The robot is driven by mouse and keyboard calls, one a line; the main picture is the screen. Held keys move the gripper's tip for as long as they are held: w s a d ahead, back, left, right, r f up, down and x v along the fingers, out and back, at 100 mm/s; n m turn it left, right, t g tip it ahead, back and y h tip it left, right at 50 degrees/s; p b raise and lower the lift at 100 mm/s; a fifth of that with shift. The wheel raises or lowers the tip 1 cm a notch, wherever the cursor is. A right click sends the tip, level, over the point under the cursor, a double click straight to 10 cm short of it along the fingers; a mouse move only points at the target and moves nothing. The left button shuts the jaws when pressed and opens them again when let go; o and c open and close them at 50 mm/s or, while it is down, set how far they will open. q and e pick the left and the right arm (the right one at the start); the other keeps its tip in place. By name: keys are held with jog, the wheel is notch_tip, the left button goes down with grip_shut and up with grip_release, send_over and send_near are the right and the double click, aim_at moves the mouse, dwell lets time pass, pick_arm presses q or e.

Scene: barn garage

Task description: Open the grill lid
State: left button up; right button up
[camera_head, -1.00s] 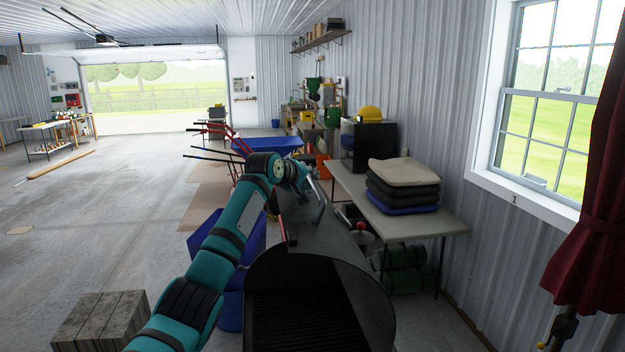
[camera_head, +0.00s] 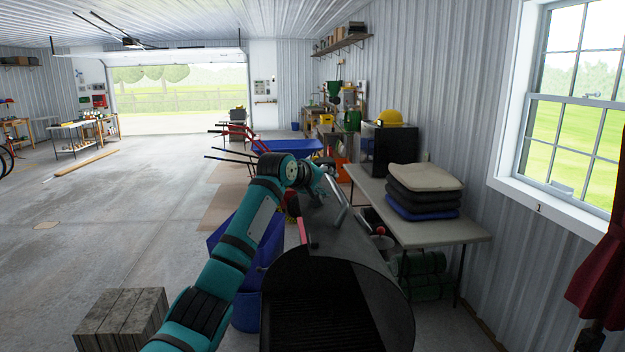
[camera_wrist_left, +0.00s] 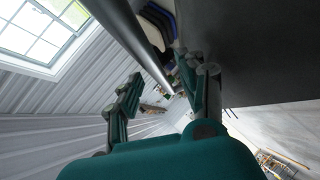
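The dark grill (camera_head: 312,325) is at the bottom centre of the head view, with its black inside and grate showing. Its grey lid (camera_head: 352,240) stands raised behind the opening. The lid's metal bar handle (camera_head: 342,203) is on the far side; it also shows as a long bar in the left wrist view (camera_wrist_left: 140,45). My left gripper (camera_head: 322,183) is at the handle, partly hidden by its own wrist. In the wrist view its fingers (camera_wrist_left: 158,75) are spread, with the bar running between them; contact cannot be told. My right gripper is out of view.
A table (camera_head: 440,228) with stacked cushions (camera_head: 424,190) stands right of the grill, near the wall and window. Open floor (camera_head: 110,215) lies to the left.

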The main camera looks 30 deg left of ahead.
pick_arm(q)
notch_tip(320, 180, up, 4)
send_over(307, 207)
jog(key=shift+s+f, duration=0.1)
jog(key=shift+f, duration=0.05)
dwell(0.4)
